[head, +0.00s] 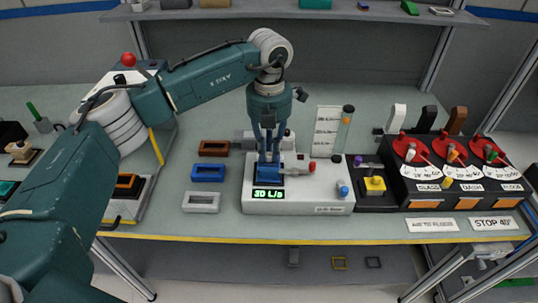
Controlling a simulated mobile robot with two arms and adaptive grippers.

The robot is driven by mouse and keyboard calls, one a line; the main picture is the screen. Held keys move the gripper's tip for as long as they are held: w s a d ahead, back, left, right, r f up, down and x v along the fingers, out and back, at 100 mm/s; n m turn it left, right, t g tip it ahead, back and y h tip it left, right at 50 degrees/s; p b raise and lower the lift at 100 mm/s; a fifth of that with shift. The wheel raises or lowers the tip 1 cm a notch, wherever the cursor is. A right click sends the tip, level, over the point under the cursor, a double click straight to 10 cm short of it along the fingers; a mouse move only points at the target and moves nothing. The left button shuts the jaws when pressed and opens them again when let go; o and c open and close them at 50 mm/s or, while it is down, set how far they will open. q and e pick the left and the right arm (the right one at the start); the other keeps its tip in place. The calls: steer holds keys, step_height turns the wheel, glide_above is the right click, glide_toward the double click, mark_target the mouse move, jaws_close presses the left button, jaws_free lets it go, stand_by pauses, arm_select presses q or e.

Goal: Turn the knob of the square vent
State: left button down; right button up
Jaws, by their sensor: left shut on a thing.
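My left gripper (268,148) points straight down over a white box (315,208) with a green-lit display. It is shut on a blue piece (270,180) standing on the box's left part; the fingers partly hide the piece. I cannot make out a part that is clearly the square vent. A black unit (400,192) at the right has three red dials, including the left one (411,146), with small knobs and white scales. A yellow square block (374,184) with a knob on top sits on a black base left of it. My right gripper is not in view.
Brown (214,148), blue (207,173) and white (201,202) frames lie left of the white box. A red ball-topped stick (128,60) stands behind my arm. Shelves are above and below.

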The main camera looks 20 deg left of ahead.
mark_target(269, 154)
arm_select(q)
steer(key=shift+m+b, duration=0.35)
steer(key=shift+m, duration=0.65)
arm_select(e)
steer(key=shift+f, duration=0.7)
arm_select(q)
steer(key=c, duration=1.6)
jaws_free()
step_height(269, 154, up, 12)
steer(key=shift+r, duration=0.1)
